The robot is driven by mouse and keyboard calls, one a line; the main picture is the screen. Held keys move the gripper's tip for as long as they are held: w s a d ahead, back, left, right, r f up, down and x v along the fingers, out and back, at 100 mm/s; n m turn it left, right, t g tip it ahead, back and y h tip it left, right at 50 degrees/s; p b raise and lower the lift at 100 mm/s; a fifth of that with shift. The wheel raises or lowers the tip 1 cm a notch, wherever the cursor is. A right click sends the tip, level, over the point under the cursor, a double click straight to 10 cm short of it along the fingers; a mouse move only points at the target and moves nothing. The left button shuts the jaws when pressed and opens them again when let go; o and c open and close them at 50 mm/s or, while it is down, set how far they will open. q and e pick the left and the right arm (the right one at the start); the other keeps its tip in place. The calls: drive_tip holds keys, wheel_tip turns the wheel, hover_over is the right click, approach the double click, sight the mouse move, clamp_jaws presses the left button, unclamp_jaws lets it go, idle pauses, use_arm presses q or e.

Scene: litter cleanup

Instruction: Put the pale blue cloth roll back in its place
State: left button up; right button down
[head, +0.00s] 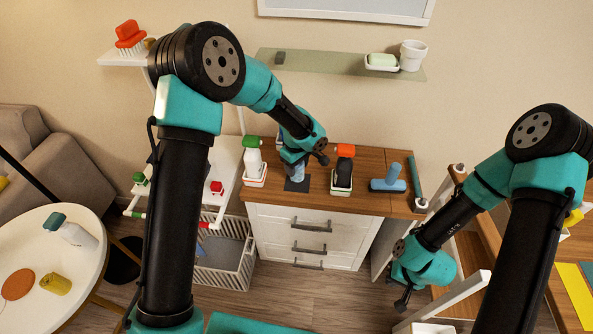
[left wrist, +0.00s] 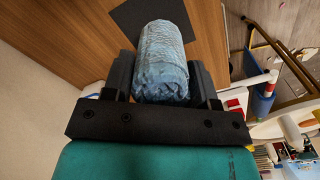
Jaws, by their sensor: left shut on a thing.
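The pale blue cloth roll (left wrist: 163,62) sits between the two black fingers of my left gripper (left wrist: 163,80), which is shut on it. In the head view, my left gripper (head: 297,160) is over the wooden cabinet top, and the roll is largely hidden by the arm. A dark square mat (head: 297,185) lies on the cabinet top just below the gripper. The mat also shows beyond the roll in the left wrist view (left wrist: 126,18). Whether the roll touches it I cannot tell. My right gripper (head: 403,303) hangs low at the right, its fingers too small to read.
A green-capped bottle in a tray (head: 254,165) stands left of the mat. A red-topped dark bottle (head: 343,170) stands right of it, then a blue tool (head: 388,180). A shelf (head: 330,64) hangs above. A slatted basket (head: 228,262) stands on the floor.

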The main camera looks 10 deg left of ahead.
use_arm(q)
drive_tip(key=shift+w, duration=0.2)
drive_tip(key=shift+w+f, duration=0.2)
drive_tip(key=shift+f, duration=1.55)
drive_tip(key=shift+f, duration=0.1)
drive_tip(key=o, duration=1.3)
wheel_tip(320, 180, up, 12)
drive_tip(key=shift+r, duration=0.1)
